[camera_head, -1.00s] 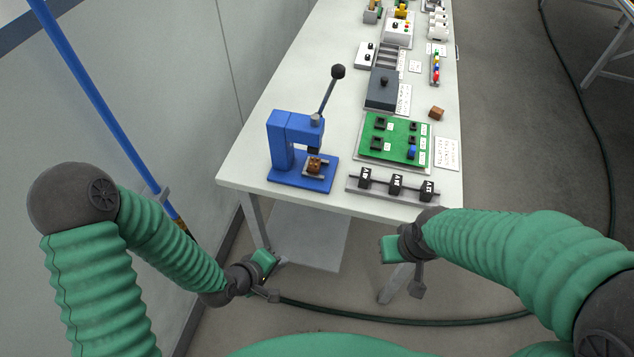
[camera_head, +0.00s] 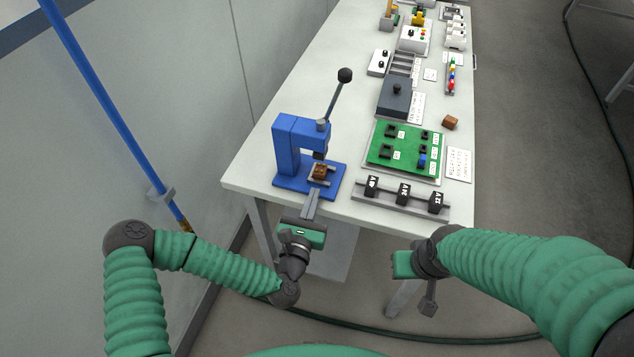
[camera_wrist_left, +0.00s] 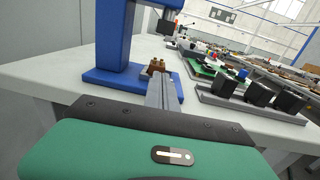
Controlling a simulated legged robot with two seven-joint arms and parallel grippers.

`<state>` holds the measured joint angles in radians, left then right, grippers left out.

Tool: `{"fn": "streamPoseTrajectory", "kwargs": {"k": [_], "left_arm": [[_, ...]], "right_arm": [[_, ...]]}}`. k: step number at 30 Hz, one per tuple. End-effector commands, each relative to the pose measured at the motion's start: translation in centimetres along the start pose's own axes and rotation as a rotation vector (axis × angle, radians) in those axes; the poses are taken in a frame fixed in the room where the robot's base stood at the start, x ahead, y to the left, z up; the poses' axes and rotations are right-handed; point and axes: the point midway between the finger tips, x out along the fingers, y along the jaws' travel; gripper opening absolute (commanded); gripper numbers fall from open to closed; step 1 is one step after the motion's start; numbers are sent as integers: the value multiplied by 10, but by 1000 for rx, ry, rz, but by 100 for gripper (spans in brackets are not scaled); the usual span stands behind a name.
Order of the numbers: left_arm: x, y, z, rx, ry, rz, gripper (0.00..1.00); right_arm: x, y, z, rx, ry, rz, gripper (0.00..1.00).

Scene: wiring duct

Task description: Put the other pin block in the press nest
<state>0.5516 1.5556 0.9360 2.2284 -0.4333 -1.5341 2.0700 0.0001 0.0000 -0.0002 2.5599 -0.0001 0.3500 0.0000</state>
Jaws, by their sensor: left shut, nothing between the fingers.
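A brown pin block (camera_head: 320,171) sits in the nest of the blue press (camera_head: 290,140), and shows in the left wrist view (camera_wrist_left: 155,66) just beyond my fingertips. Whether the fingertips touch the block or nest I cannot tell. My right gripper (camera_head: 429,300) hangs in front of the table, low; its fingers are not clear.
The green board (camera_head: 405,149) with black sockets and a blue part lies right of the press. A grey rail (camera_head: 402,197) with black labelled blocks stands along the front edge. The press lever (camera_head: 335,95) rises above the press. A dark grey box (camera_head: 397,97) stands farther back.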

Motion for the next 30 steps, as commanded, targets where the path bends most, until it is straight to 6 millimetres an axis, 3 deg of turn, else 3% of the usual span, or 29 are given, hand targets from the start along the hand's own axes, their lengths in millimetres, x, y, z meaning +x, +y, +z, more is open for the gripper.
{"fn": "streamPoseTrajectory", "kwargs": {"k": [3,9,20,26,30], "left_arm": [[23,1,1,1,-1,1,0],[44,3,0,-1,1,1,0],[47,1,-1,0,2,0,0],[64,2,-3,-2,1,1,0],[65,2,-1,1,2,1,0]], "right_arm": [[-3,0,-1,0,0,0,0],[-4,0,-1,0,0,0,0],[-3,0,-1,0,0,0,0],[8,0,2,0,0,0,0],[6,0,1,0,0,0,0]]}}
